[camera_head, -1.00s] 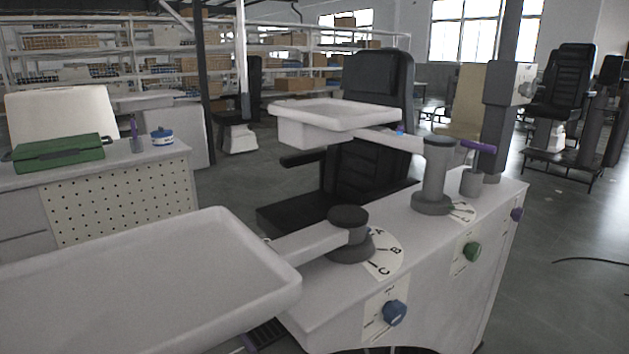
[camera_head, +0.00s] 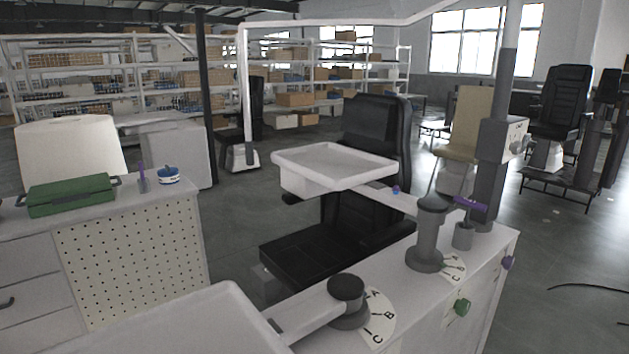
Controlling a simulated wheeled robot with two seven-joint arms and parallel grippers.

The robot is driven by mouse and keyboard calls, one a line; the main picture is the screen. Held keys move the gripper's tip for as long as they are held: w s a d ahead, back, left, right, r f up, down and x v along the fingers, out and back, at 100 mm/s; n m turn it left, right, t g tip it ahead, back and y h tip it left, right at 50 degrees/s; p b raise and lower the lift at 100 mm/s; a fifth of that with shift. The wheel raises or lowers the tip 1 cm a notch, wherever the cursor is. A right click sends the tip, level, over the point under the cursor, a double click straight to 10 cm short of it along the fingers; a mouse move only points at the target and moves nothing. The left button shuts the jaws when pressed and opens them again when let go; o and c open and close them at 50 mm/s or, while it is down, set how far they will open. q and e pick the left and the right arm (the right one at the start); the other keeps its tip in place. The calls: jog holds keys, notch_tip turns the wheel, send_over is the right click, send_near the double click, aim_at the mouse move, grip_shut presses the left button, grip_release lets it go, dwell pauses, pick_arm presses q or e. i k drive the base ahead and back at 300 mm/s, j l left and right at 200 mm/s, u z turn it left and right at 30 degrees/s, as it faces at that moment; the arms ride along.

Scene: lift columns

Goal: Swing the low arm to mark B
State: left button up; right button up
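The low arm (camera_head: 305,314) runs from a dark round pivot (camera_head: 346,291) on the white cabinet to a large white tray (camera_head: 205,325), cut off by the bottom edge. A white dial (camera_head: 379,318) beside the pivot carries the letters A, B and C, with B (camera_head: 389,314) in the middle. The arm points to the lower left, away from the dial. A higher arm (camera_head: 393,199) with a smaller white tray (camera_head: 334,162) stands on a taller grey post (camera_head: 429,234) with its own dial (camera_head: 453,268). Neither of my grippers shows.
A black chair (camera_head: 370,135) stands behind the higher tray. A counter at left holds a green case (camera_head: 67,194) and a blue-white tin (camera_head: 168,175). Open floor lies at right.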

aim_at(343, 294)
jog(key=k+j+u, duration=0.25)
jog(key=j, duration=0.15)
jog(key=j+u, duration=0.25)
jog(key=j, duration=0.2)
jog(key=k+j+u, duration=0.1)
jog(key=j+u, duration=0.15)
jog(key=j, duration=0.2)
